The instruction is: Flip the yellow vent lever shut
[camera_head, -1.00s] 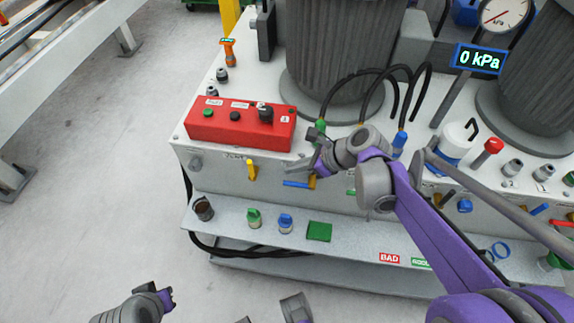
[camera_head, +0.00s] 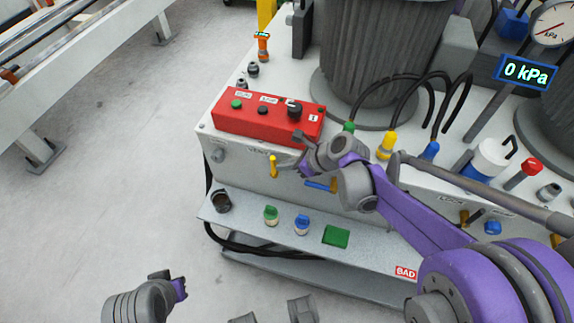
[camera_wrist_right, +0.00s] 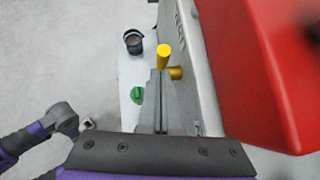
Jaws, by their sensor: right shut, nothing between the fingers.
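The yellow vent lever (camera_head: 273,167) is on the front face of the white cabinet, below the red control box. It stands about upright in the head view. In the right wrist view the yellow lever (camera_wrist_right: 163,56) shows beside its yellow pivot stub (camera_wrist_right: 176,73), just beyond the fingertips. My right gripper (camera_head: 284,162) is shut and empty, close to the lever's right side; I cannot tell if they touch. Its thin grey fingers (camera_wrist_right: 160,85) lie together in the wrist view. My left arm's end (camera_head: 178,288) is low at the left, away from the cabinet; its fingers are not clear.
The red control box (camera_head: 268,116) overhangs just above the lever. A blue-handled lever (camera_head: 320,186) is just right of my right gripper. The shelf below holds a dark cup (camera_head: 222,201), a green knob (camera_head: 271,215) and a blue knob (camera_head: 302,224).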

